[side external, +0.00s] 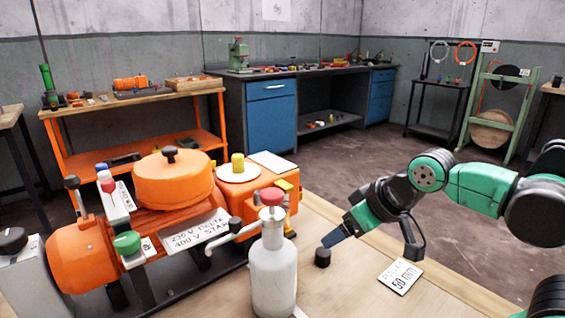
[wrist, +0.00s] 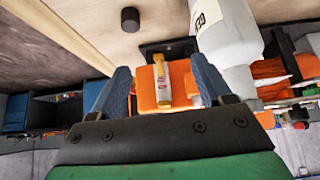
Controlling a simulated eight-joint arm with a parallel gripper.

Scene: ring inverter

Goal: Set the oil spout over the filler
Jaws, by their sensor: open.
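The oil can (side external: 273,270) is a pale grey bottle with a red knob on top. It stands upright on the bench beside the orange machine (side external: 172,180). Its spout (side external: 247,227) points left, towards the machine. The bottle also shows at upper right in the wrist view (wrist: 228,38). My gripper (side external: 334,238) is right of the bottle, apart from it, pointing down and left. In the wrist view its blue fingers (wrist: 160,88) are spread with nothing held between them. A yellow plug (side external: 238,162) stands on a white disc on the machine; I cannot tell which part is the filler.
A short black cylinder (side external: 322,257) stands on the bench close to my fingertips; it shows in the wrist view too (wrist: 130,19). A white label card (side external: 400,276) lies to the right. Bare wood lies around both. Shelves and a blue-drawered workbench (side external: 271,110) stand behind.

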